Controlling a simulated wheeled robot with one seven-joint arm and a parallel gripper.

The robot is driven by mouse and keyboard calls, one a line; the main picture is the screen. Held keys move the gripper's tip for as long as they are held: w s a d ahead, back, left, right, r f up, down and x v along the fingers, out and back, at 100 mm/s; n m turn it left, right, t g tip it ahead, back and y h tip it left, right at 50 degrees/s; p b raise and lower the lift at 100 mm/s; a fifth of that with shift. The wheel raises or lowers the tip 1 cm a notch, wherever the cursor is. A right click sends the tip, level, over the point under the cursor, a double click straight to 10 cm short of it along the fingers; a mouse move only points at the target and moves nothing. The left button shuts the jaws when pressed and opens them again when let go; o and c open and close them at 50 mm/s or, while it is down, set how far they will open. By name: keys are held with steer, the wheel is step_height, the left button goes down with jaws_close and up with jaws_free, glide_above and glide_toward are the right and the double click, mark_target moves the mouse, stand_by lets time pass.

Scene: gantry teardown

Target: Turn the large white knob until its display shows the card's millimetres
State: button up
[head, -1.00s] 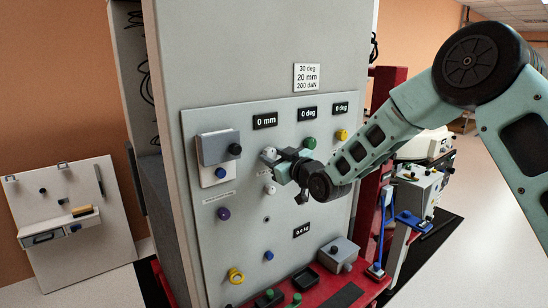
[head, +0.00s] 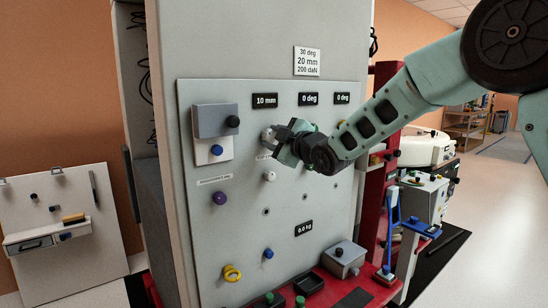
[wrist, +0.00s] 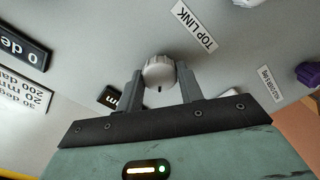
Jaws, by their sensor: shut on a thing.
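The large white knob (head: 267,135) sticks out of the grey panel, below the display (head: 264,101), which reads 10 mm. My gripper (head: 277,138) is shut on this knob and hides part of it in the head view. The white card (head: 307,61) at the top reads 30 deg, 20 mm, 200 daN. In the wrist view the mm display is partly hidden behind a finger.
Two displays (head: 309,99) at right read 0 deg. A smaller white knob (head: 269,176) sits just below my gripper. A grey box (head: 215,120) with a black knob is at left, a purple knob (head: 219,198) lower left. A red frame (head: 374,190) stands at right.

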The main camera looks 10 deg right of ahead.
steer(key=n+b, duration=0.2)
steer(key=b, duration=0.1)
steer(key=n+b, duration=0.2)
steer(key=b, duration=0.1)
steer(key=shift+f, duration=0.35)
steer(key=n+b, duration=0.1)
steer(key=b, duration=0.1)
steer(key=n+b, duration=0.1)
steer(key=n, duration=0.1)
steer(key=shift+r+n+b, duration=0.2)
steer(key=shift+n+b, duration=0.1)
steer(key=shift+b, duration=0.1)
steer(key=shift+r, duration=0.1)
steer(key=o, duration=1)
steer(key=b+v, duration=0.2)
steer(key=v, duration=1.5)
steer(key=shift+s, duration=0.2)
